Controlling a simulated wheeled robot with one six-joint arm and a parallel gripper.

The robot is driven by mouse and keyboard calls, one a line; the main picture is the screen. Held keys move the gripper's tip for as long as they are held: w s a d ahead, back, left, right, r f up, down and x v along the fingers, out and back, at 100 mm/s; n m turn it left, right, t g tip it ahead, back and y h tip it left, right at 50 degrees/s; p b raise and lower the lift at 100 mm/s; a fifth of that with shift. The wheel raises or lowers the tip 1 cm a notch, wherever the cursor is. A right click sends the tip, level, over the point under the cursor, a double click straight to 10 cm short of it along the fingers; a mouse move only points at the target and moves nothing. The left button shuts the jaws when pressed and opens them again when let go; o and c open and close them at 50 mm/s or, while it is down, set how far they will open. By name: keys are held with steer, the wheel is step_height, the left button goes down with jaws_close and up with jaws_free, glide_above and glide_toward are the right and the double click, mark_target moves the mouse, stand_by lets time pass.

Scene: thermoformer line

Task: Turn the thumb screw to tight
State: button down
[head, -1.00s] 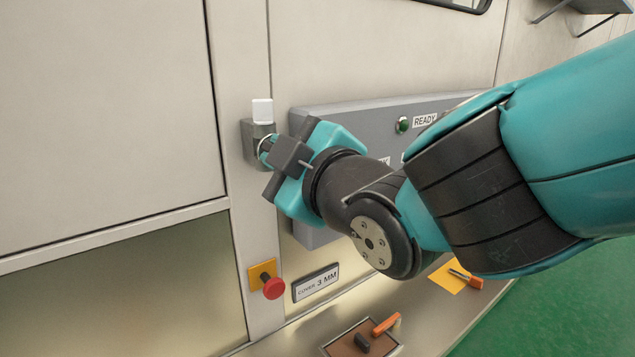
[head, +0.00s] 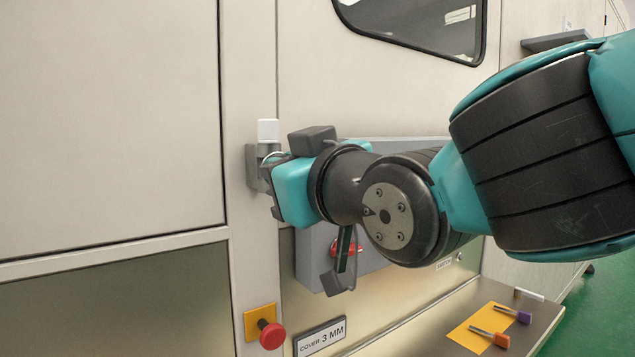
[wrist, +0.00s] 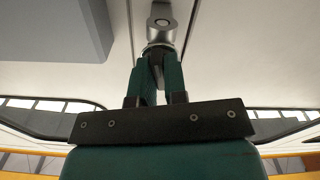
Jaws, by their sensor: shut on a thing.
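The thumb screw (wrist: 158,47) shows in the wrist view as a grey rounded head between my fingertips, mostly covered by them. In the head view only a pale curved edge of it shows beside the grey bracket (head: 252,166) on the machine's upright post. A white block (head: 268,130) sits on top of this bracket. My gripper (wrist: 158,58) is shut on the screw head, its two teal fingers close together. In the head view my gripper (head: 272,172) reaches the bracket from the right, and its body hides the screw's front. I cannot read the screw's tightness.
A grey control box (head: 310,262) is close to the right of my gripper, partly behind my arm. Below are a red mushroom button (head: 271,334) and a "COVER 3 MM" plate (head: 320,337). A ledge holds a yellow sheet (head: 470,338) with orange- and purple-handled tools.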

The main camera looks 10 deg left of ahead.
steer(key=shift+f, duration=0.1)
stand_by(0.3)
steer(key=c, duration=1.2)
jaws_free()
steer(key=shift+o, duration=0.2)
steer(key=shift+s+d, duration=0.1)
steer(key=p+v, duration=0.5)
steer(key=v, duration=1.2)
